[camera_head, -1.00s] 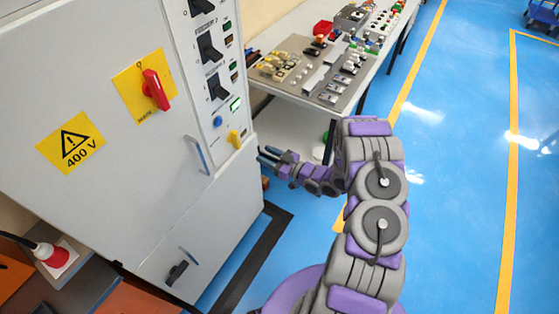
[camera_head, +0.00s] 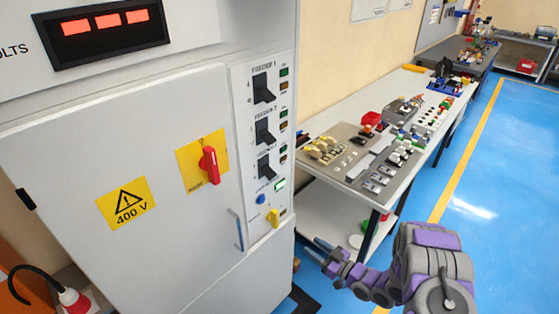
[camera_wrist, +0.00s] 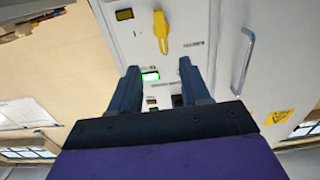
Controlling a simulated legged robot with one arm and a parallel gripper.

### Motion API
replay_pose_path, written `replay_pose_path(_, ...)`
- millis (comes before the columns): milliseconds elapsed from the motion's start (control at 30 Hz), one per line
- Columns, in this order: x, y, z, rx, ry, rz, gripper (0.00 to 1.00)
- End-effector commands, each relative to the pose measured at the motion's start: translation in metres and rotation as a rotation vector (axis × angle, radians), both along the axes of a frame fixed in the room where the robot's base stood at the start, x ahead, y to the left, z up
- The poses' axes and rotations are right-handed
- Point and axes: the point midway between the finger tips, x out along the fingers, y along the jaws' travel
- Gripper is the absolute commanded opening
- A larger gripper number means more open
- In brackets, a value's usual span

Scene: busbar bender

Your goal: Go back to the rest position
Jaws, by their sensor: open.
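My gripper (camera_head: 314,248) is at the end of my purple and grey arm, low in the head view, in front of the right edge of a grey electrical cabinet (camera_head: 90,262). Its two fingers are apart with nothing between them. In the wrist view my gripper (camera_wrist: 157,72) shows both dark blue fingers spread toward the cabinet front. A yellow handle (camera_wrist: 162,32) and a lit green indicator (camera_wrist: 150,76) show beyond the fingertips. In the head view the yellow handle (camera_head: 273,218) is on the cabinet's control strip, and the gripper is apart from it.
The cabinet has a red rotary switch (camera_head: 209,165), black feeder switches (camera_head: 264,88) and a door handle (camera_head: 237,230). A workbench (camera_head: 330,189) with boards and parts stands to the right. Blue floor (camera_head: 500,200) at the right is clear. A red plug (camera_head: 73,301) is at lower left.

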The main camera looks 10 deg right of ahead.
Motion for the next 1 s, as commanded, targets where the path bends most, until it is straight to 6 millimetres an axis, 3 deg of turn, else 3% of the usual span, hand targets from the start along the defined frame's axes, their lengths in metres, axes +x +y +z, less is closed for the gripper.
replay_pose_path(267,0.017,-0.016,-0.002,-0.154,0.086,-0.029,0.47)
replay_pose_path(467,0.040,-0.054,0.010,-0.409,0.243,-0.125,0.47)
replay_pose_path(733,0.046,-0.103,0.058,-0.659,0.452,-0.314,0.47)
replay_pose_path(1000,0.017,-0.127,0.126,-0.782,0.663,-0.522,0.47)
